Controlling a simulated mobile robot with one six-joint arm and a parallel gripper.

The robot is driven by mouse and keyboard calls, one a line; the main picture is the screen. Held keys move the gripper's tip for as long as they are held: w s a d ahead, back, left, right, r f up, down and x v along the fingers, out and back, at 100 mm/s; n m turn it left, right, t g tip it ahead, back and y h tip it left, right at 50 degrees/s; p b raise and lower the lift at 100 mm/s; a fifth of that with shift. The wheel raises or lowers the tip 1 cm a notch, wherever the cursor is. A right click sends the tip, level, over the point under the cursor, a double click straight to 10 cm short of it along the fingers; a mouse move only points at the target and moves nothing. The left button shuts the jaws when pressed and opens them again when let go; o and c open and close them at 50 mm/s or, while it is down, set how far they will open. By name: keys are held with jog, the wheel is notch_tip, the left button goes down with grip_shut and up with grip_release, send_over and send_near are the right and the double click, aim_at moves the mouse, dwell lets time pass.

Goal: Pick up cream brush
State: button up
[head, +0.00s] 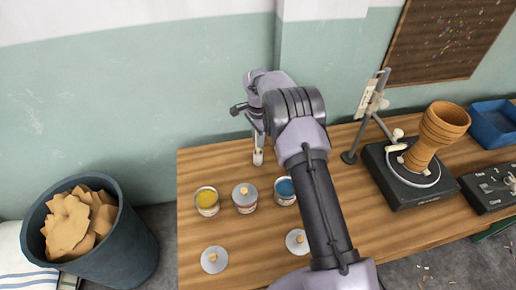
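My arm reaches up over the wooden table, and my gripper (256,124) is near the table's back edge, beyond the paint cans. It is small and partly hidden by my wrist, so I cannot tell if it is open or shut. A pale, narrow piece (258,156) shows just below it, over the table. It may be the cream brush or part of the gripper; I cannot tell which, nor whether it is held. No other thing is clearly recognisable as the cream brush.
Yellow (207,201), grey-topped (245,197) and blue (285,190) cans stand on the table (340,220), with loose lids (214,260) in front. Right are a black turntable (409,184) with a tilted goblet drum (436,135), a stand (369,115) and a blue tray (492,123). A bin (123,245) stands left.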

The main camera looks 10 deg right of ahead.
grip_shut()
notch_tip(320, 180, up, 10)
jog(key=p, duration=0.4)
notch_tip(320, 180, up, 13)
jog(key=p, duration=1)
jog(key=shift+r+p, duration=0.15)
jog(key=shift+p, duration=0.15)
